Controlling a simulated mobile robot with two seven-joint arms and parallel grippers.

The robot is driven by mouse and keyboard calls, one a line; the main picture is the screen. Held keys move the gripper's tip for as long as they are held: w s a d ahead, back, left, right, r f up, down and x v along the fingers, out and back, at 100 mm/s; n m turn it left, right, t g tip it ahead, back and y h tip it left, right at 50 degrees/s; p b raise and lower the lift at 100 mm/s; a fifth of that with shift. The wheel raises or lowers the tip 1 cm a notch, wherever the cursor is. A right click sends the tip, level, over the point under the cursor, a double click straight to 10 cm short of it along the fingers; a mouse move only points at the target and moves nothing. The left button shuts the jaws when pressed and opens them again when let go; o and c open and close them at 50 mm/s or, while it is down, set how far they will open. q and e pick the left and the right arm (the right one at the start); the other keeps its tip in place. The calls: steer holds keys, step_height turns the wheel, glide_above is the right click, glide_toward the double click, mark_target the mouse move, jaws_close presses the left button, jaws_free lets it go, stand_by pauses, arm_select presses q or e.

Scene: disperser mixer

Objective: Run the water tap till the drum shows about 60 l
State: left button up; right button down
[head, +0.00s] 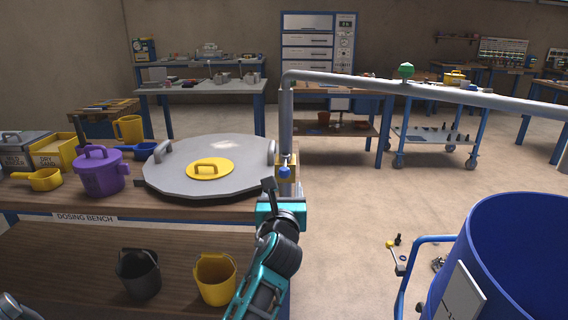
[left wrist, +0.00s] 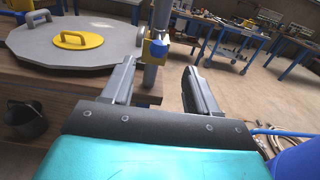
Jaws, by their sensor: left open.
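A yellow fitting with a blue knob (head: 285,173), which looks like the tap, sits low on the pipe. The blue knob also shows in the left wrist view (left wrist: 160,49), beyond and between my fingers. My left gripper (head: 284,192) is open and empty, just in front of the knob and apart from it. A white panel (head: 461,300) on the drum is seen at a steep angle, and no reading is legible. The drum's contents are hidden. My right gripper is not in view.
A green knob (head: 406,71) shows at the overhead pipe.

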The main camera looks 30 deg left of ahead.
mark_target(285, 165)
arm_select(q)
steer(key=b+x, duration=0.2)
steer(key=x, duration=1.1)
steer(key=shift+a+r, duration=0.1)
steer(key=shift+r, duration=0.1)
steer(key=shift+c, duration=0.4)
jaws_close()
